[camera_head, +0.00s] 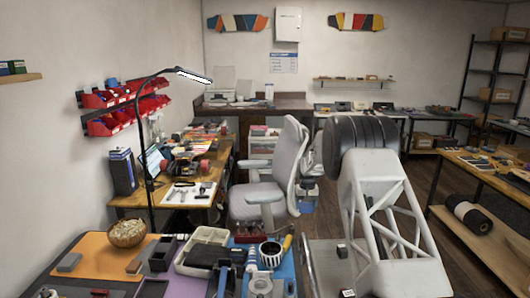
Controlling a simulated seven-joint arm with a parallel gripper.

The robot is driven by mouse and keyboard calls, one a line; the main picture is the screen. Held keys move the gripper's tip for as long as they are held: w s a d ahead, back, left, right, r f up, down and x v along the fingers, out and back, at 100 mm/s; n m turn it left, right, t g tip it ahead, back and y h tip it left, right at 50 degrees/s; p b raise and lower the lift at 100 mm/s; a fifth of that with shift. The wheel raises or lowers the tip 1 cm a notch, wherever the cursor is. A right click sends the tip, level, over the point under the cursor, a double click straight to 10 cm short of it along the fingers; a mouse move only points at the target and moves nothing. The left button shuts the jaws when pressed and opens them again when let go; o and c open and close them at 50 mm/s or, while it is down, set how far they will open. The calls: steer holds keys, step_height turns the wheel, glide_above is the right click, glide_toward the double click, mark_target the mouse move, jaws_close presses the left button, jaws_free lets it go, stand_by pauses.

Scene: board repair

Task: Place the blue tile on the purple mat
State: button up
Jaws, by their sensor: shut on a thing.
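The purple mat (183,269) lies on the bench in the near left foreground, and only part of it shows among the things around it. A dark open box (162,254) stands at its left edge. I cannot pick out the blue tile with certainty. A small blue piece (222,281) shows at the near edge below a dark tool, but its shape is too small to tell. My gripper's fingers cannot be made out in this view, so what they hold is hidden.
An orange mat (95,252) with a woven bowl (126,233) lies left of the purple mat. A beige tray (205,235) stands behind it, with a black box (203,256) in front. A blue mat (286,266) with a striped cup (271,252) lies to the right. The near bench is crowded.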

steer(key=shift+w+a+r, duration=0.1)
steer(key=shift+w+a, duration=0.35)
steer(key=shift+s+d, duration=0.1)
steer(key=s+d+f, duration=0.1)
steer(key=s+d, duration=0.3)
steer(key=s, duration=1)
steer(key=s+d+f, duration=0.2)
steer(key=s+d, duration=0.3)
steer(key=s, duration=1)
steer(key=s+d+f, duration=0.2)
steer(key=s+d, duration=0.3)
steer(key=s, duration=1)
steer(key=s+f, duration=0.1)
steer(key=s, duration=1.2)
steer(key=shift+s+f, duration=0.25)
steer(key=shift+w, duration=0.1)
